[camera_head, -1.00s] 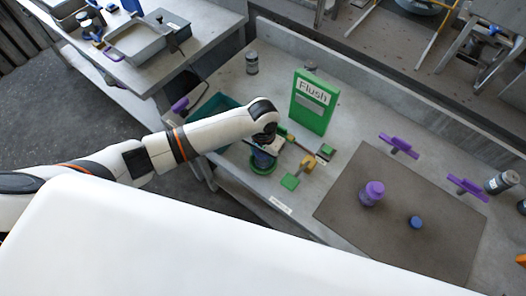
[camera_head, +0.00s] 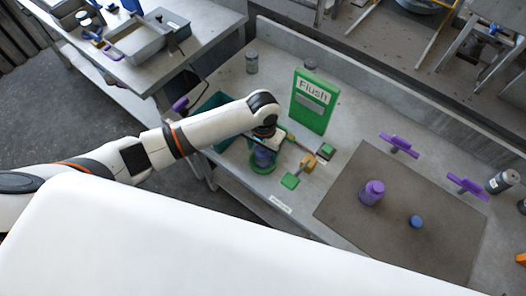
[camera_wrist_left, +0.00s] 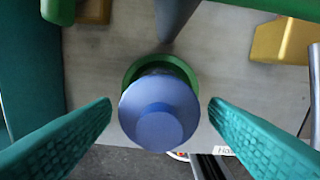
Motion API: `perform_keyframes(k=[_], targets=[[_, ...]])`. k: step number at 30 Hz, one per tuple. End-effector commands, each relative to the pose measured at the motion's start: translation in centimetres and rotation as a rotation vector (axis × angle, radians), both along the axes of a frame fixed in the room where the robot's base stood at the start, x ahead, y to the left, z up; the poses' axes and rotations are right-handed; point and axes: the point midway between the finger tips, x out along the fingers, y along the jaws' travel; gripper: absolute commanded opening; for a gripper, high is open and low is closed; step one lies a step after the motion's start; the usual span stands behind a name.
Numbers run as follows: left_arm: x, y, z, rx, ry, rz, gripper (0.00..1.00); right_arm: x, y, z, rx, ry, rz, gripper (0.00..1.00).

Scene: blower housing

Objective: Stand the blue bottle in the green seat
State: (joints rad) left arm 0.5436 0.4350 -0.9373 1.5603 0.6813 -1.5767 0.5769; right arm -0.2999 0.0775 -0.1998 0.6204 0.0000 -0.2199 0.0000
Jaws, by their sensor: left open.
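The blue bottle (camera_head: 263,157) stands upright at the green seat (camera_head: 262,169) near the front edge of the workbench. In the left wrist view I look down on the bottle's top (camera_wrist_left: 158,112), and the seat's green ring (camera_wrist_left: 186,68) shows around its far side. The near side of the ring is hidden by the bottle. My left gripper (camera_wrist_left: 160,106) is open, its teal fingers on either side of the bottle with a gap at each side. In the head view the gripper (camera_head: 266,137) is just above the bottle, partly hidden by its wrist.
A green "Flush" box (camera_head: 311,112) stands behind the seat. Green and yellow fittings (camera_head: 308,162) lie right of it, and a teal bin (camera_head: 212,101) is at left. A dark mat (camera_head: 340,211) holds a purple bottle (camera_head: 372,192) and a blue cap (camera_head: 415,221).

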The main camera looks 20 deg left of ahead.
Motion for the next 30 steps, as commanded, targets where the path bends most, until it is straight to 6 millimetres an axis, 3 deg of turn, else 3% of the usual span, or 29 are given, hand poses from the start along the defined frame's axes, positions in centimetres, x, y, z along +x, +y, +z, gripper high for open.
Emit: perform_keyframes(k=[6, 12, 18, 30], targets=[[0.1, 0.0, 4.9, -0.001, -0.005, -0.001, 0.69, 0.0, 0.0, -0.4, 0.000, -0.001, 0.000, 0.51], [0.1, 0.0, 8.2, -0.001, -0.004, -0.001, 0.69, 0.0, 0.0, -0.7, 0.000, -0.001, 0.000, 0.51], [0.0, 0.0, 9.6, 0.000, 0.001, -0.001, 0.69, 0.0, 0.0, -0.7, 0.000, 0.000, 0.000, 0.51], [0.0, 0.0, 9.6, 0.000, 0.001, -0.001, 0.69, 0.0, -0.2, -0.7, -0.003, 0.000, 0.001, 0.51]])
